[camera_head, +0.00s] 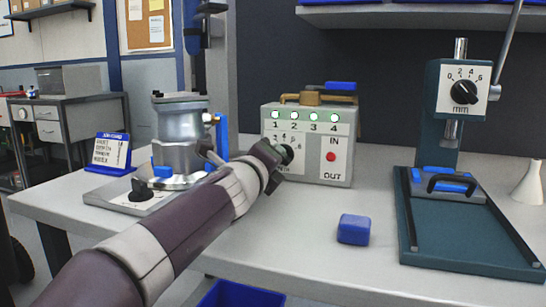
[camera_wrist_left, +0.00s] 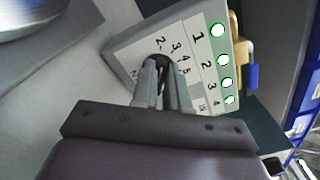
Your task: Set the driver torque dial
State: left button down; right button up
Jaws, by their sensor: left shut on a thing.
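The torque dial (camera_wrist_left: 157,61) is a black round knob on the light front panel of a grey control box (camera_head: 340,122). A numbered scale surrounds it; 2, 3, 4 and 5 can be read in the left wrist view. My left gripper (camera_wrist_left: 161,76) is shut on the dial, with one finger on each side. In the head view my left gripper (camera_head: 284,158) reaches the box's lower left front and hides most of the dial and its scale. The dial's pointer is hidden between the fingers. My right gripper is not in view.
The box has several green lamps above the numbers 1 to 4 and a red button (camera_head: 331,157) between IN and OUT. A metal housing (camera_head: 181,135) stands left, a blue block (camera_head: 354,229) lies in front, and a press (camera_head: 462,95) with a green base stands right.

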pick_arm(q)
jog(key=shift+f+n, duration=0.15)
jog(key=shift+n, duration=0.45)
jog(key=c, duration=1.1)
grip_release()
jog(key=shift+c, duration=0.2)
jog(key=b+v, duration=0.1)
jog(key=v, duration=1.1)
jog(key=shift+s+a, duration=0.15)
jog(key=shift+s, duration=0.2)
